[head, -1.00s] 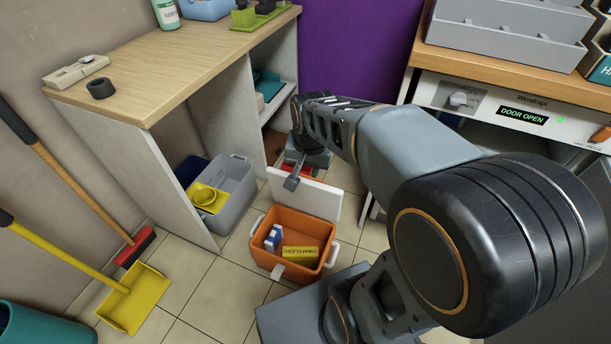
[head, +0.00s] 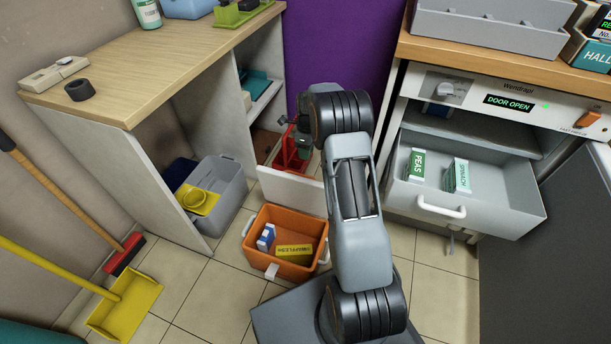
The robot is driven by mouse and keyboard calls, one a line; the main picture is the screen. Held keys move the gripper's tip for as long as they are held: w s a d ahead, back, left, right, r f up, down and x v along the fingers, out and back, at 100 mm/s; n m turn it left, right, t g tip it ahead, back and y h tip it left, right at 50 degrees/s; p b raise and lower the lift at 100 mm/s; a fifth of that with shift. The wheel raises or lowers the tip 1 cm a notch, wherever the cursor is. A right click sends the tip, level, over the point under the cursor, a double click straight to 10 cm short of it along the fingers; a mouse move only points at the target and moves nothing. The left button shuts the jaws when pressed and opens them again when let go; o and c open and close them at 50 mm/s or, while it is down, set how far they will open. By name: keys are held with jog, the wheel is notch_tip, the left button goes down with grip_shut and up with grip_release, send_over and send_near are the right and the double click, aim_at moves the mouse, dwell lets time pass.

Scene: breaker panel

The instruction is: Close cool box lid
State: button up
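The orange cool box (head: 286,266) stands open on the tiled floor. A blue-and-white carton (head: 266,238) and a yellow packet (head: 294,251) lie inside it. Its white lid (head: 289,190) stands raised along the box's far edge, partly covered by my arm at the right. The end of my arm, with my gripper (head: 304,138), is beyond the lid, beside a red object. My gripper's fingers cannot be made out, so its opening and any contact with the lid are unclear.
A grey bin (head: 224,196) with a yellow item stands left of the cool box, under the wooden counter (head: 150,60). At right, an open drawer (head: 480,212) holds green-and-white cartons. A broom (head: 125,254) and yellow dustpan (head: 127,302) are at left.

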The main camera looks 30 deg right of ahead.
aim_at(298, 188)
jog(key=f+b, duration=0.1)
jog(key=f, duration=0.2)
jog(key=f+b, duration=0.1)
jog(key=f, duration=0.3)
jog(key=a+f+b, duration=0.1)
jog(key=f, duration=0.3)
jog(key=shift+s+f+b, duration=0.1)
jog(key=shift+s+b, duration=0.3)
jog(key=shift+c, duration=0.4)
grip_shut()
